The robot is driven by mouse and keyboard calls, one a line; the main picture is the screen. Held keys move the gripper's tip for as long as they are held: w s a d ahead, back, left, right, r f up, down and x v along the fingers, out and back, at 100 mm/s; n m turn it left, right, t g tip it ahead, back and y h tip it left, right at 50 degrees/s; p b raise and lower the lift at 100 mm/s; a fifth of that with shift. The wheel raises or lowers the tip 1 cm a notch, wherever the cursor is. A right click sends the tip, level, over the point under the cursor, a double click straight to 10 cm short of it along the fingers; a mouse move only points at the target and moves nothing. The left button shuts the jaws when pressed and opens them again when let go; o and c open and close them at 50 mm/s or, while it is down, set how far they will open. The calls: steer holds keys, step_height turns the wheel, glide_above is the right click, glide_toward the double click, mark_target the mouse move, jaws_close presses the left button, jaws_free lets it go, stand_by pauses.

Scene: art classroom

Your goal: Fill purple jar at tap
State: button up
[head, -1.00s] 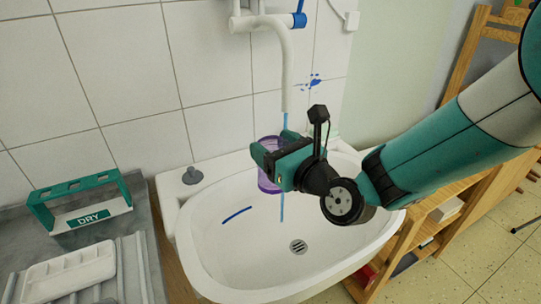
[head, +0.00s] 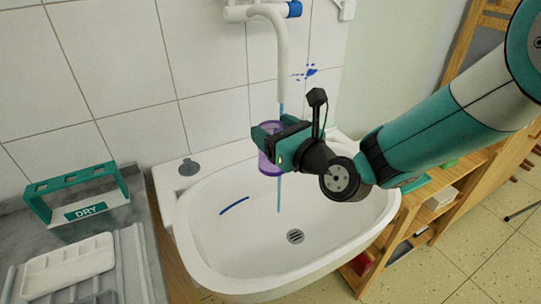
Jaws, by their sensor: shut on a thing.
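The purple jar (head: 270,168) is see-through and held over the back part of the white sink (head: 205,259). My gripper (head: 267,142) is shut on the jar and hides much of it. The white tap (head: 283,62) hangs from the wall above. A thin blue stream of water (head: 281,108) falls from its spout to the jar and gripper. Blue water also shows below the jar, reaching down toward the basin. I cannot see the jar's inside or how full it is.
A green rack marked DRY (head: 78,191) and a white palette (head: 68,266) stand on the counter at left. A grey plug (head: 189,167) sits on the sink's rim. Wooden shelves (head: 440,215) stand right of the sink.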

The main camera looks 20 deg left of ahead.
steer(key=shift+w+a+p, duration=0.1)
steer(key=shift+w+p, duration=0.6)
steer(key=shift+w, duration=1.95)
stand_by(5.3)
